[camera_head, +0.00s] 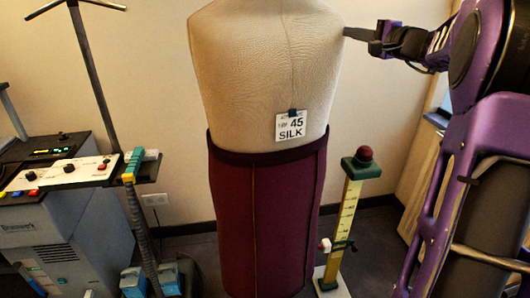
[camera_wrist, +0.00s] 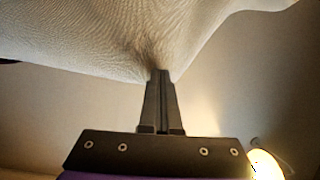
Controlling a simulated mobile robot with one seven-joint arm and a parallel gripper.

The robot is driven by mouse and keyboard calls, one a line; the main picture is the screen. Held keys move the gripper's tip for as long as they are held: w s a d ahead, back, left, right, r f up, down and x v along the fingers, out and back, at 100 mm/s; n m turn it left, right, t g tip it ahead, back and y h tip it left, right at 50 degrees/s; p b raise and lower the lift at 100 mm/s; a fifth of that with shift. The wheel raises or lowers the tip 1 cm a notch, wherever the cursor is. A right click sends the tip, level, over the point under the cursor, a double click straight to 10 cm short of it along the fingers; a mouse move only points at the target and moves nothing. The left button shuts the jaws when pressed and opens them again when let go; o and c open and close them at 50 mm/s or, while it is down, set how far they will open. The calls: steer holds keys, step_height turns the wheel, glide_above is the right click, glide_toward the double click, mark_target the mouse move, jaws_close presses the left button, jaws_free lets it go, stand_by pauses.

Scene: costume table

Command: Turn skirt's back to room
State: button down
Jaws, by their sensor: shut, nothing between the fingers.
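A beige dress form (camera_head: 262,70) stands upright in the middle of the head view and wears a dark maroon skirt (camera_head: 265,215) from the waist down. Vertical seams show on the skirt, and a white tag (camera_head: 290,126) reading "45 SILK" hangs just above its waistband. My gripper (camera_head: 347,33) is shut and empty at the upper right side of the form, with its fingertips at or very near the fabric. In the wrist view my gripper (camera_wrist: 161,75) points at the form's creased surface (camera_wrist: 150,40). The skirt is out of the wrist view.
A yellow measuring stand (camera_head: 345,215) with a red knob stands close right of the skirt. At left are a control panel (camera_head: 65,175) on a stand, grey machines (camera_head: 40,240) and blue boxes (camera_head: 150,280). A bright lamp (camera_wrist: 265,165) shows at lower right in the wrist view.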

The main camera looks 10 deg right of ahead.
steer(key=shift+a, duration=0.1)
steer(key=w, duration=0.3)
steer(key=shift+w+p, duration=0.35)
steer(key=shift+w, duration=0.05)
